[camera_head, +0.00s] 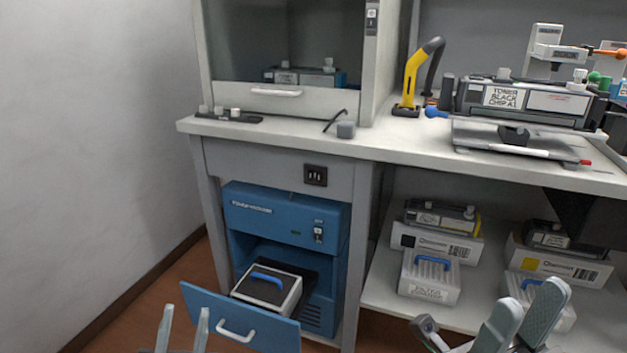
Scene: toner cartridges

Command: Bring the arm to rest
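My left gripper (183,315) shows at the bottom edge, left of the middle. Its two pale fingers stand apart with nothing between them, in front of the open blue drawer front (240,322). My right gripper (530,298) shows at the bottom right. Its two grey-green fingers point up and are spread, with no object seen between them. It appears in front of the lower shelf (385,293) and partly covers a box there. The rest of both arms is mostly out of view.
The blue machine (285,215) stands under the bench with its drawer pulled out, holding a blue-handled box (268,288). A toner cartridge (525,101) sits on the bench top (395,147). The floor at left (180,290) is clear.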

